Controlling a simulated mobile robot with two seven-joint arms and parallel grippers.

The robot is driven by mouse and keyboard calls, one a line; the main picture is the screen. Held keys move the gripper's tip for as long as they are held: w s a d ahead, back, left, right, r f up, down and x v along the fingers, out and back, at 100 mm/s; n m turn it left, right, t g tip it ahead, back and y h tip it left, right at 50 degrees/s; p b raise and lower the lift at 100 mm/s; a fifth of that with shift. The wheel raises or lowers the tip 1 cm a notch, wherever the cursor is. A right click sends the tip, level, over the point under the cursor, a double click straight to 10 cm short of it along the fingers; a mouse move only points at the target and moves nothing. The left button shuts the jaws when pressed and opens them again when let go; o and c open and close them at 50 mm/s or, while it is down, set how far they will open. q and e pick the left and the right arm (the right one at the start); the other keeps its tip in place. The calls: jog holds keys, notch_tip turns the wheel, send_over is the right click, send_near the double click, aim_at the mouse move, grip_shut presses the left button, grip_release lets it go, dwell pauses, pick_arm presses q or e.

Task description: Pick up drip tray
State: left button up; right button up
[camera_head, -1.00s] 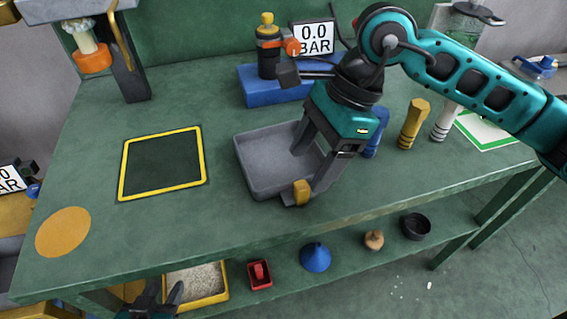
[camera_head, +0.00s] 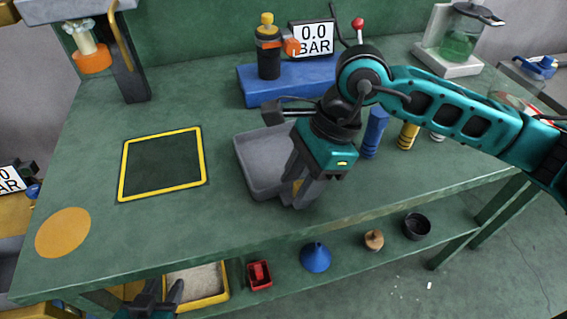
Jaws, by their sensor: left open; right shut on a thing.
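The grey drip tray (camera_head: 258,160) lies on the green bench, right of the yellow-outlined square. My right gripper (camera_head: 294,200) comes down over the tray's right front part. It is shut on the tray's yellow tab at the front edge, and its fingers and wrist hide much of the tray's right side. The tray looks level and I cannot tell any gap beneath it. My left gripper (camera_head: 160,296) is at the bottom left, below the bench's front edge, open and apart from the tray.
The yellow-outlined square (camera_head: 123,170) on the bench is empty. A blue block (camera_head: 252,88) with a black bottle (camera_head: 268,62) stands behind the tray. Blue (camera_head: 374,132) and yellow (camera_head: 408,136) cylinders stand to the right. Below, a shelf holds a blue funnel (camera_head: 316,257) and a red box (camera_head: 259,275).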

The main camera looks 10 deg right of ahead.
jog(key=c, duration=0.5)
jog(key=shift+c, duration=0.2)
jog(key=shift+r, duration=0.1)
